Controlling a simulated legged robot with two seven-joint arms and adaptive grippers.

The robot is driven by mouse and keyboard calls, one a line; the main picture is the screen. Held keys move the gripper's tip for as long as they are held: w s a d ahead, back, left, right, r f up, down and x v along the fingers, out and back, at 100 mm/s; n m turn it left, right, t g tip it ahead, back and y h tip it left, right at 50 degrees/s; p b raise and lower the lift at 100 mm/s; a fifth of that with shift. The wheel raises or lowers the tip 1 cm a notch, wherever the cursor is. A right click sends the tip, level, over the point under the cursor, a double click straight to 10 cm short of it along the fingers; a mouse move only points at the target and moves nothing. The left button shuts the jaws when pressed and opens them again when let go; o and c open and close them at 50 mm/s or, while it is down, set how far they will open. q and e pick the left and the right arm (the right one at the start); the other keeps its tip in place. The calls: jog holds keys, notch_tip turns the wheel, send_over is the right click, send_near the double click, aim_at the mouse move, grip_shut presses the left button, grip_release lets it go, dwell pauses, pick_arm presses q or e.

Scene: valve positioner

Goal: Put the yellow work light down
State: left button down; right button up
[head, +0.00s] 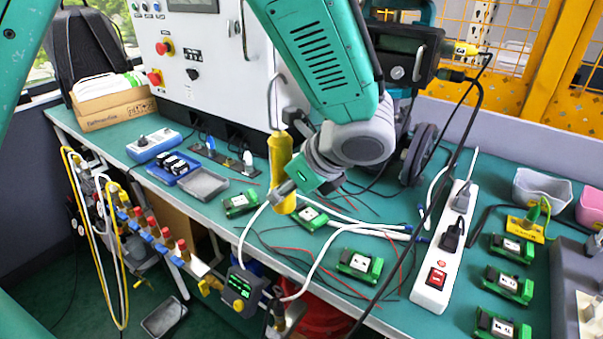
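The yellow work light (280,154) is upright near the middle of the head view, in front of the white control cabinet. A grey hook rises from its dark top. My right gripper (290,190), on the arm coming down from the top, is shut on its lower part, with a finger across its front. The light overlaps the green bench (330,262) near its front edge; I cannot tell whether its bottom touches anything. My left gripper is not in view; only a green link of that arm shows at the left edge.
Green terminal modules (360,264), loose cables and a white power strip (446,245) crowd the bench. A positioner with a green display (240,291) sits below the front edge. Small bare patches remain between the parts.

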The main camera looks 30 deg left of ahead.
aim_at(293, 209)
pick_arm(q)
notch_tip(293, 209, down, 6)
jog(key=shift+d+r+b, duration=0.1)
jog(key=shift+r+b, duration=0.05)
jog(key=shift+b, duration=0.55)
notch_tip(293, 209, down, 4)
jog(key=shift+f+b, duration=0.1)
jog(key=shift+b, duration=0.45)
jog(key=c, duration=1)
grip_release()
